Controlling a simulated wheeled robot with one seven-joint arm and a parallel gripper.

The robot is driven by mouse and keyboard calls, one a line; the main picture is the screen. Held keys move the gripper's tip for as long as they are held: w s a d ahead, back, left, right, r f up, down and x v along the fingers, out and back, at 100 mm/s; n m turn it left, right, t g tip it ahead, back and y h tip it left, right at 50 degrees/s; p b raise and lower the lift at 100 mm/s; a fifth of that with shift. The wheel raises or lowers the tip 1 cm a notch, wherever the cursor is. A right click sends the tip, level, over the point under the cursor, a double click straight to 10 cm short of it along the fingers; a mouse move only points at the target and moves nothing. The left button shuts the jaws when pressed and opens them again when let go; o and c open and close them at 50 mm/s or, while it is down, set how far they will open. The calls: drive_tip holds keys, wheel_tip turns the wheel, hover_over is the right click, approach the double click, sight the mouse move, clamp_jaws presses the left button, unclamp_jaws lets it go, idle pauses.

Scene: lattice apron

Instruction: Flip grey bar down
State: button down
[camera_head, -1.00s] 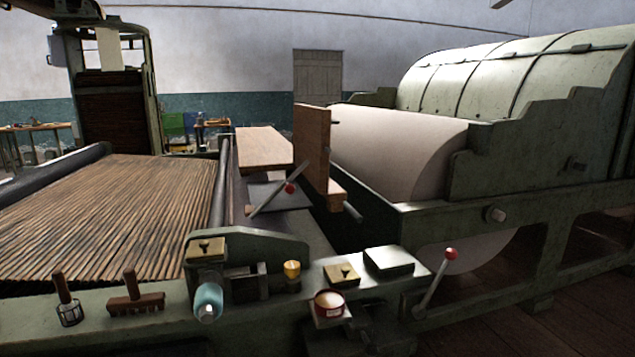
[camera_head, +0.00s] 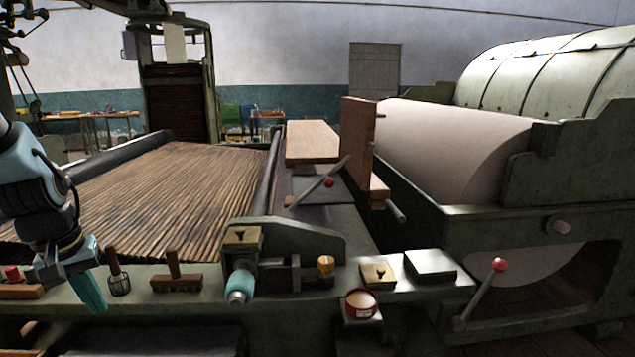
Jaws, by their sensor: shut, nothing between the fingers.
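A slim grey bar (camera_head: 338,167) stands slanted up to the right on the machine, beside the wooden boards. A red ball (camera_head: 328,183) shows at its middle. A second grey bar (camera_head: 481,294) with a red knob (camera_head: 499,265) leans up to the right at the front right of the machine. I cannot tell which one is the task's bar. My gripper (camera_head: 90,292) is at the left front, pointing down, with its teal fingers shut and empty. It is well apart from both bars.
Behind lies a slatted bed (camera_head: 170,190). A large pale roller (camera_head: 455,140) stands at the right.

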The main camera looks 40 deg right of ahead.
sight(325, 182)
drive_tip(key=w+d+f+m+g+h, duration=0.1)
drive_tip(key=w+d+m+h, duration=0.15)
drive_tip(key=d, duration=1.45)
drive_tip(key=d+r+g+h+b, duration=0.1)
drive_tip(key=d+r+h, duration=0.25)
drive_tip(key=d, duration=0.65)
drive_tip(key=d+r+g+h, duration=0.15)
drive_tip(key=d+r, duration=0.25)
drive_tip(key=d, duration=0.5)
drive_tip(key=w+d+r+n+h, duration=0.1)
drive_tip(key=d+r+h, duration=0.3)
drive_tip(key=d+r, duration=0.3)
drive_tip(key=shift+r+b, duration=0.3)
drive_tip(key=shift+r, duration=0.35)
drive_tip(key=shift+n, duration=0.25)
drive_tip(key=p+x, duration=0.4)
drive_tip(key=x, duration=1)
drive_tip(key=shift+p, duration=0.4)
drive_tip(key=shift+s, duration=0.1)
